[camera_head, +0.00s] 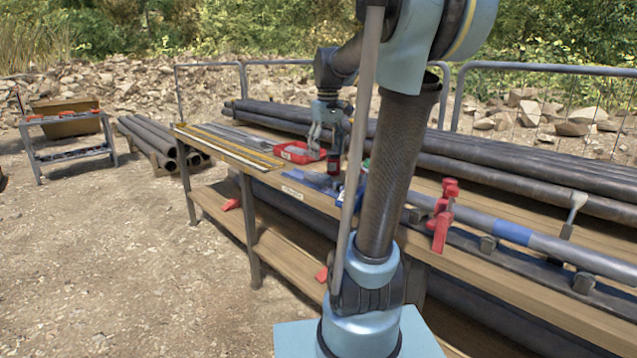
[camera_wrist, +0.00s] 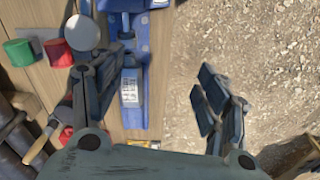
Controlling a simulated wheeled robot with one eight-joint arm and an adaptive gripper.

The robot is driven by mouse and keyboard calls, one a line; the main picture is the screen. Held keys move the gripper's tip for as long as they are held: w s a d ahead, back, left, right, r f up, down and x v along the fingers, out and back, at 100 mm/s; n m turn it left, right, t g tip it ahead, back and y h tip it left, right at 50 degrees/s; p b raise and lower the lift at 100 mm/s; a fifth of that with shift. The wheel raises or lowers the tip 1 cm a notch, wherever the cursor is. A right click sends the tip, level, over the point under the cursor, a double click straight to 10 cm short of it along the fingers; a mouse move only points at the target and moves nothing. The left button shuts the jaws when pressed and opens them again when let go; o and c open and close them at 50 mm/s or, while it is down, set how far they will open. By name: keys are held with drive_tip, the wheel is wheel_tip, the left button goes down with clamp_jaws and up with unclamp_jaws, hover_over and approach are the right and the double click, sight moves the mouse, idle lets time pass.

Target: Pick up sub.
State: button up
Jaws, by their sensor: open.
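My gripper (camera_head: 325,122) is above the wooden bench in the head view. A grey part with a white label (camera_wrist: 131,88) lies on the blue piece (camera_wrist: 141,55), just right of the left finger. A pale round-ended part (camera_wrist: 82,33) and red (camera_wrist: 58,53) and green (camera_wrist: 18,52) pieces lie to the left. I cannot tell which one is the sub.
The bench (camera_head: 300,192) carries a red tray (camera_head: 300,152), a red clamp (camera_head: 443,215) and a long pipe with a blue band (camera_head: 513,233). Black pipes (camera_head: 450,165) lie behind. A small table (camera_head: 70,140) stands far left. Gravel in front is clear.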

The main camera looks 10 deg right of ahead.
drive_tip(key=w+r+n, duration=0.2)
drive_tip(key=w+r, duration=0.2)
drive_tip(key=w, duration=0.9)
hover_over(318, 174)
drive_tip(key=shift+g, duration=0.4)
drive_tip(key=f, duration=1.1)
drive_tip(key=shift+d+f, duration=0.2)
drive_tip(key=shift+d, duration=0.15)
drive_tip(key=shift+s+a+f, duration=0.1)
drive_tip(key=shift+a+f, duration=0.05)
drive_tip(key=shift+f, duration=1.3)
drive_tip(key=shift+s+a+f, duration=0.1)
drive_tip(key=shift+a+f, duration=0.05)
drive_tip(key=shift+f, duration=1.3)
clamp_jaws()
drive_tip(key=shift+r, duration=0.15)
